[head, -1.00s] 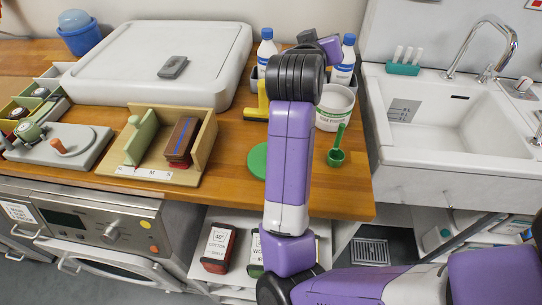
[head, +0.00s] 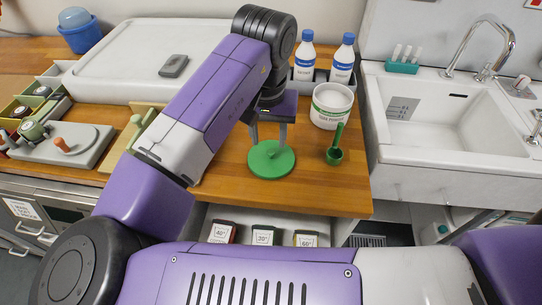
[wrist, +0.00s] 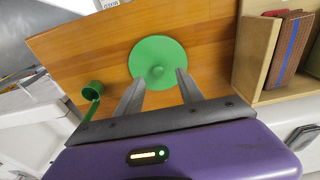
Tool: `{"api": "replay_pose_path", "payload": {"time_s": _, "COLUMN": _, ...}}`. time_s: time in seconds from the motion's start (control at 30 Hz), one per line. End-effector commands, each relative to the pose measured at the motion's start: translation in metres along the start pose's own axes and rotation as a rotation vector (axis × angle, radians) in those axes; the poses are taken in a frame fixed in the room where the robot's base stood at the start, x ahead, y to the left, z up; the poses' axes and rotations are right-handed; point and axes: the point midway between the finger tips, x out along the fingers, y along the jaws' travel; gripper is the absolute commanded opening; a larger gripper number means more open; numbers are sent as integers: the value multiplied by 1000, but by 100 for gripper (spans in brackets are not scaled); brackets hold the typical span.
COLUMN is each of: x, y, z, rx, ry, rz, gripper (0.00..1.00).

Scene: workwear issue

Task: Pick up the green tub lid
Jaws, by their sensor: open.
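The green tub lid (head: 271,162) lies flat on the wooden counter, a round disc with a small knob in its middle. It also shows in the wrist view (wrist: 157,62). My gripper (head: 271,146) points down over the lid, with its two fingers apart. In the wrist view my gripper (wrist: 156,82) has its fingertips on either side of the knob, with nothing held. I cannot tell whether the fingertips touch the lid.
A white tub (head: 331,106) without a lid and a green scoop (head: 335,151) stand right of the lid. Two bottles (head: 304,56) stand behind. A wooden box (wrist: 262,50) is nearby. The counter's front edge is close to the lid.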

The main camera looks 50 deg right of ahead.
Motion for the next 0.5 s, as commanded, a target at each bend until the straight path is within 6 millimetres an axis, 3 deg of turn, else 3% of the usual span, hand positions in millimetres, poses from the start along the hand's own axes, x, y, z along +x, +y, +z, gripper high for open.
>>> {"api": "replay_pose_path", "payload": {"time_s": 0.5, "x": 57, "y": 4, "z": -3, "rx": 0, "ry": 3, "rz": 0, "gripper": 45}}
